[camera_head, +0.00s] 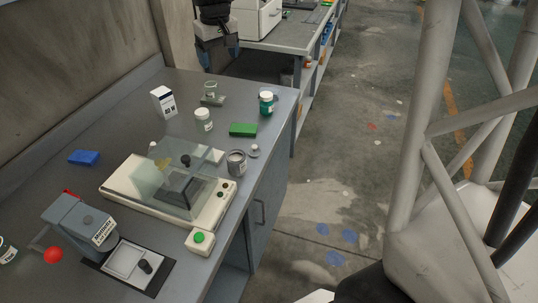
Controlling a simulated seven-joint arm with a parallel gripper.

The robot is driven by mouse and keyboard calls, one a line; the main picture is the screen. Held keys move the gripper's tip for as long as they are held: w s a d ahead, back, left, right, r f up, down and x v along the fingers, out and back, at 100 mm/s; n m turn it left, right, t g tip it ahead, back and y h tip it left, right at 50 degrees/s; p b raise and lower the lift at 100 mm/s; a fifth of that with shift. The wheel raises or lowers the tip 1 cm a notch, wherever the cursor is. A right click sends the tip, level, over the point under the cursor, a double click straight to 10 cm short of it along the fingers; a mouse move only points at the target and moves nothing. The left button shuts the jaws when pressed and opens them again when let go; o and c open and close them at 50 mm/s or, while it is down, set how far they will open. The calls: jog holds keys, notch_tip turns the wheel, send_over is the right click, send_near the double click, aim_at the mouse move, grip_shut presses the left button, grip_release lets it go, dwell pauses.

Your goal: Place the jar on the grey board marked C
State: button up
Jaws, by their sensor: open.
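Several jars stand on the grey bench, and I cannot tell which one the task means. A white-lidded jar (204,121) stands upright near the middle of the far half. A green jar (266,104) stands near the right edge. A small clear or pale jar (210,88) is farther back, on or just behind a small flat greyish piece (214,101). That piece could be the grey board, but no letter C is readable on it.
A green block (243,129) and a blue block (84,157) lie on the bench (120,113). A white box (163,101), an open grey tin (236,168) and a glass-covered device (140,192) stand there too. A grey device (75,222) is in front.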

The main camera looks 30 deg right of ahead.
jog(key=s+a+f+m, duration=0.1)
jog(key=s+f, duration=0.1)
jog(key=s, duration=1.5)
jog(key=s+a+f+m+t, duration=0.1)
jog(key=s+f, duration=0.2)
jog(key=s, duration=1.5)
jog(key=shift+s+f, duration=0.2)
jog(key=shift+f, duration=0.1)
